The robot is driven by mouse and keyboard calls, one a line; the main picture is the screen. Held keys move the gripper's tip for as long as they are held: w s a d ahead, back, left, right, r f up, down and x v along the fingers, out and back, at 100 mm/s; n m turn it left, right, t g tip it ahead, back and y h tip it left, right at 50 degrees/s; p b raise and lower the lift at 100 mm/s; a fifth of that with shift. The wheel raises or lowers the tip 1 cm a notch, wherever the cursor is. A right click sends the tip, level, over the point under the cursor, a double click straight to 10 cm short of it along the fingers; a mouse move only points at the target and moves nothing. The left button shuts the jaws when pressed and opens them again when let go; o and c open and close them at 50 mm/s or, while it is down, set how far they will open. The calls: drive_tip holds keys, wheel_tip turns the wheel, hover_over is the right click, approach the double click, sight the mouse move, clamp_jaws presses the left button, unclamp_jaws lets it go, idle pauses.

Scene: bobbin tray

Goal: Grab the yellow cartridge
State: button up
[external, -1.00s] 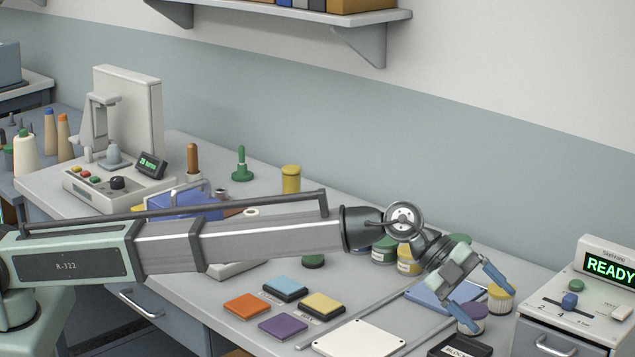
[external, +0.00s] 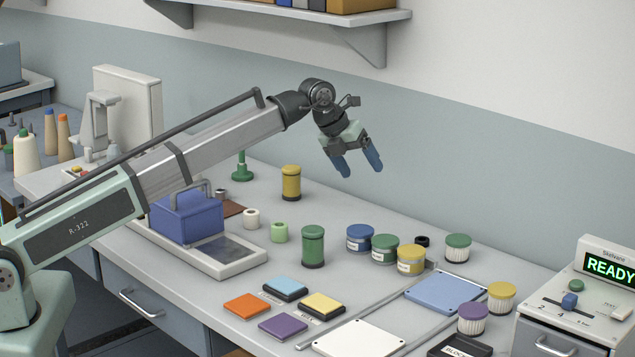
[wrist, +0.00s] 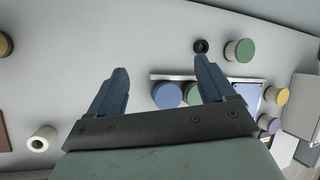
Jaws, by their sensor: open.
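Several yellow things could be the cartridge, and I cannot tell which. A ribbed white cylinder with a yellow cap (external: 501,297) stands at the right of the bench, beside a purple-capped one (external: 472,318); it also shows at the right of the wrist view (wrist: 276,96). A plain yellow cylinder (external: 291,183) stands upright at the back, partly showing at the wrist view's left edge (wrist: 5,45). A yellow-lidded jar (external: 411,260) stands mid-bench. My gripper (external: 361,166) is open and empty, raised above the bench, apart from all of them. Its blue fingers (wrist: 162,72) are spread in the wrist view.
A green cylinder (external: 313,247), a blue jar (external: 360,238), a green jar (external: 385,249) and a green-capped ribbed cylinder (external: 458,247) stand nearby. Coloured pads, including a yellow one (external: 322,304), lie in front. A READY console (external: 590,290) borders the right.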

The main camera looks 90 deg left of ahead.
sight(291, 168)
drive_tip(key=s+a+r+g+y, duration=0.2)
drive_tip(key=s+a+g, duration=0.1)
drive_tip(key=s+a, duration=1.45)
drive_tip(key=shift+m, duration=0.4)
drive_tip(key=x, duration=0.5)
drive_tip(key=s+x, duration=0.1)
drive_tip(key=x, duration=0.1)
drive_tip(key=shift+w+d+f, duration=0.1)
drive_tip(key=shift+d+f, duration=0.05)
drive_tip(key=shift+f, duration=0.45)
drive_tip(key=shift+x, duration=2.65)
drive_tip(key=shift+c, duration=0.5)
drive_tip(key=c, duration=1.1)
drive_tip(key=shift+r, duration=0.1)
